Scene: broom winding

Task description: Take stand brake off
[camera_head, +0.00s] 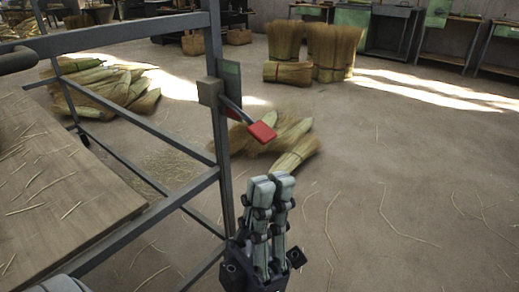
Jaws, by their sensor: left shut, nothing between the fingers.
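The stand (214,120) is a dark metal frame at the left, with an upright post and horizontal rails. A brake lever with a red flat end (262,132) sticks out to the right from a small block and green plate (229,80) on the post. My left gripper (271,180) is shut and empty, pointing up, below the red lever end in the picture and to the right of the post. It looks apart from the lever. My right gripper is not in view.
A wooden board (70,190) with loose straw lies at the left. Broom-straw bundles (290,145) lie on the floor behind the lever; more stand (333,50) farther back. Workbenches (390,30) line the back wall. The floor at right is clear apart from straws.

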